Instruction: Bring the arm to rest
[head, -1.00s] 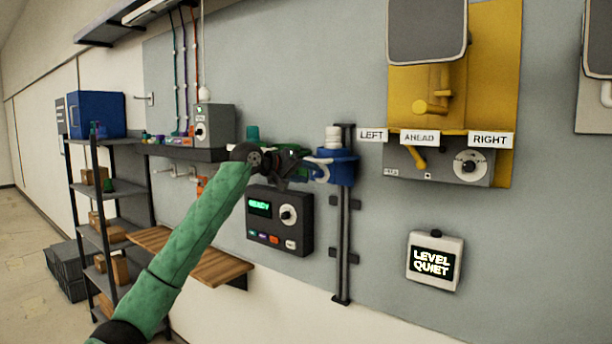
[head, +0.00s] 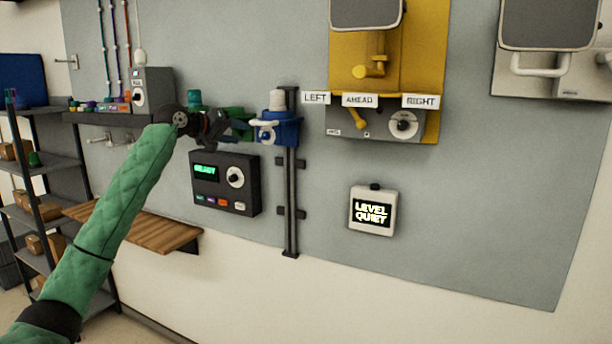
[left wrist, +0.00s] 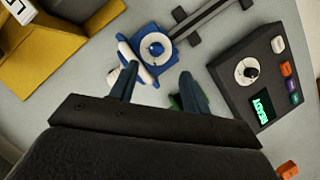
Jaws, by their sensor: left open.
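My left arm in its green sleeve reaches up from the lower left in the head view. Its gripper (head: 232,126) is in front of the wall panel, just left of a blue bracket (head: 277,130) on a dark vertical rail. In the left wrist view the two fingers (left wrist: 158,88) stand apart with nothing held between them. The blue bracket (left wrist: 157,48) with its round knob lies beyond the fingertips there. Whether the fingers touch anything cannot be told. A green part (head: 236,114) shows behind the gripper. My right gripper is not in view.
A black box reading READY (head: 226,182) is below the gripper. A wooden shelf (head: 150,226) juts out at lower left. A yellow unit (head: 425,60) and a LEVEL QUIET display (head: 372,211) are to the right. A grey box (head: 151,89) sits at upper left. Lower right is clear.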

